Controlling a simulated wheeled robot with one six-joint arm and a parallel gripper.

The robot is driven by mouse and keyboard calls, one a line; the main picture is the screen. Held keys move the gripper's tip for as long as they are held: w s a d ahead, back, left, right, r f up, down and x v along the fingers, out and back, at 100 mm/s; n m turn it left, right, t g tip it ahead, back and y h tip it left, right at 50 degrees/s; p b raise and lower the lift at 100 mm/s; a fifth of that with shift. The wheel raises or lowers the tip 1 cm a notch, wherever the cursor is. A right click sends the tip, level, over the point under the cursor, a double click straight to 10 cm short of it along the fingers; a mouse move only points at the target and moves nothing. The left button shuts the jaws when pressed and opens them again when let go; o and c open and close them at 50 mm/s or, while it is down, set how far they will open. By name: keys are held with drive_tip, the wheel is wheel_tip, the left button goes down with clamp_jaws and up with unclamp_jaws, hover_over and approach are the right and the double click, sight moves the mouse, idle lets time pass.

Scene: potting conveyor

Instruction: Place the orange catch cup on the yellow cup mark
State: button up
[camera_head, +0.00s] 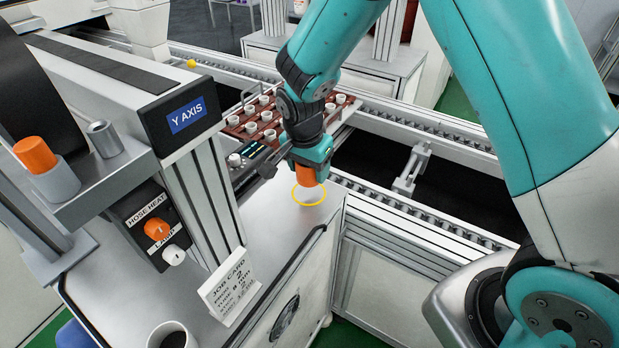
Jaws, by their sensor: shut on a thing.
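The orange catch cup (304,176) shows below my gripper (311,172), which is shut on it. The gripper and arm hide part of the cup. The yellow cup mark (309,203) is a thin ring on the pale tabletop (279,226), near its far right corner. The cup appears just above or over the back part of the ring in this view. I cannot tell whether the cup's base touches the table.
A white job card (231,290) and a white mug (173,337) stand at the table's front. The Y AXIS machine (187,115) rises on the left. The conveyor (420,217) runs behind, with a red tray (236,129) of white cups.

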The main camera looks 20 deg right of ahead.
sight(310, 182)
drive_tip(key=shift+f, duration=2.05)
drive_tip(key=shift+f, duration=0.1)
drive_tip(key=o, duration=0.9)
wheel_tip(310, 182, up, 12)
drive_tip(key=s+a+b, duration=0.1)
drive_tip(key=b, duration=0.1)
drive_tip(key=s+a+r+n+y, duration=0.1)
drive_tip(key=s+r+n+y, duration=0.1)
drive_tip(key=s+n, duration=0.4)
drive_tip(key=s+a+r+n+y, duration=0.1)
drive_tip(key=s+r+n, duration=0.4)
drive_tip(key=s, duration=0.5)
drive_tip(key=s+a+r+n+g+y, duration=0.1)
drive_tip(key=s+r+n+y, duration=0.1)
drive_tip(key=s+r+n, duration=0.2)
drive_tip(key=s+n, duration=0.3)
drive_tip(key=s, duration=0.1)
drive_tip(key=shift+a+y, duration=0.3)
drive_tip(key=shift+a, duration=0.05)
drive_tip(key=shift+r, duration=0.1)
